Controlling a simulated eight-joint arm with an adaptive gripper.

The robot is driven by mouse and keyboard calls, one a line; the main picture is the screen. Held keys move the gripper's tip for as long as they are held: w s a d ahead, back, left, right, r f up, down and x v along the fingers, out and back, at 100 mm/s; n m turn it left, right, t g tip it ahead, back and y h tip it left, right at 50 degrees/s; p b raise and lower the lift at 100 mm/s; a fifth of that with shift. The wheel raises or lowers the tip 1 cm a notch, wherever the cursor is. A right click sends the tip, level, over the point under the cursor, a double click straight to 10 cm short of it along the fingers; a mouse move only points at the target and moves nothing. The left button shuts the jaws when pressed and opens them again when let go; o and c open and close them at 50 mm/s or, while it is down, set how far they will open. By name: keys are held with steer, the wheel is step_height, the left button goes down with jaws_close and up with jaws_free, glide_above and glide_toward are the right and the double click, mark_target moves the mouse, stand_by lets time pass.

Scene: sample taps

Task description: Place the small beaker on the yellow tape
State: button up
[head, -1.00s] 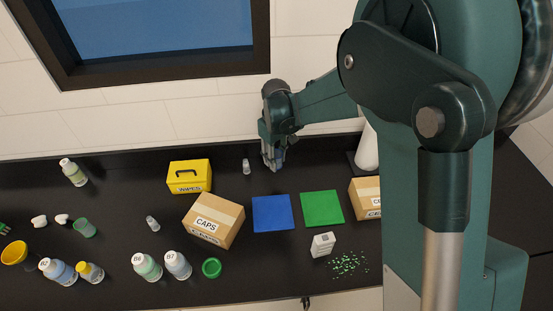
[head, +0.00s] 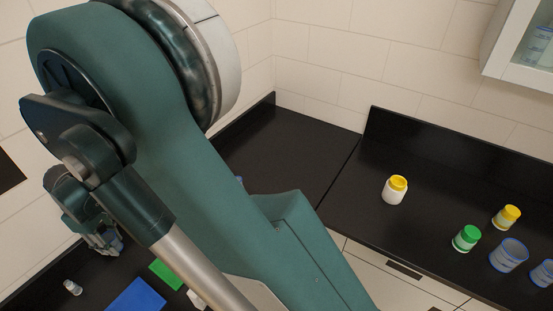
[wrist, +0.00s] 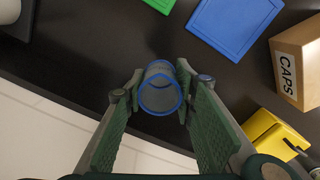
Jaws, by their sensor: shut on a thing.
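My gripper (wrist: 160,95) is shut on a small clear beaker (wrist: 160,88) with a blue rim, its fingers on either side of it. In the head view my gripper (head: 108,243) is at the lower left over the black counter, close to the wall, and the beaker shows only as a bluish patch between the fingers. I cannot tell from this whether the beaker touches the counter. I see no yellow tape in either current view.
A blue mat (head: 137,297) and a green mat (head: 166,274) lie near my gripper, with a small vial (head: 72,287) to the left. The wrist view shows a CAPS box (wrist: 300,62) and a yellow box (wrist: 268,135). The right counter holds a yellow-lidded jar (head: 395,190) and several other containers.

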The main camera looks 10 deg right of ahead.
steer(key=w+d+r+m, duration=0.1)
steer(key=w+d+m, duration=0.2)
steer(key=w+d, duration=0.8)
steer(key=w+d+r+m, duration=0.25)
steer(key=w+d, duration=0.55)
steer(key=d, duration=0.7)
steer(key=w+d+r+m+b, duration=0.1)
steer(key=w+d+m, duration=0.25)
steer(key=d, duration=1.15)
steer(key=w+d+r+m, duration=0.1)
steer(key=w+d+m, duration=0.25)
steer(key=d, duration=1.15)
steer(key=d+r+m, duration=0.1)
steer(key=d+m, duration=0.2)
steer(key=d, duration=1.3)
steer(key=s+d+r+m, duration=0.1)
steer(key=s+d, duration=0.5)
steer(key=d, duration=0.6)
steer(key=s+d+r+m+b, duration=0.1)
steer(key=s+d+m, duration=0.3)
steer(key=d, duration=0.9)
steer(key=s+d+r+m, duration=0.2)
steer(key=s+d, duration=0.6)
steer(key=d, duration=0.5)
steer(key=shift+d+m+b, duration=0.15)
steer(key=shift+m+b, duration=0.15)
steer(key=shift+m, duration=0.35)
steer(key=shift+f, duration=0.1)
steer(key=shift+f, duration=2.9)
steer(key=shift+f, duration=0.15)
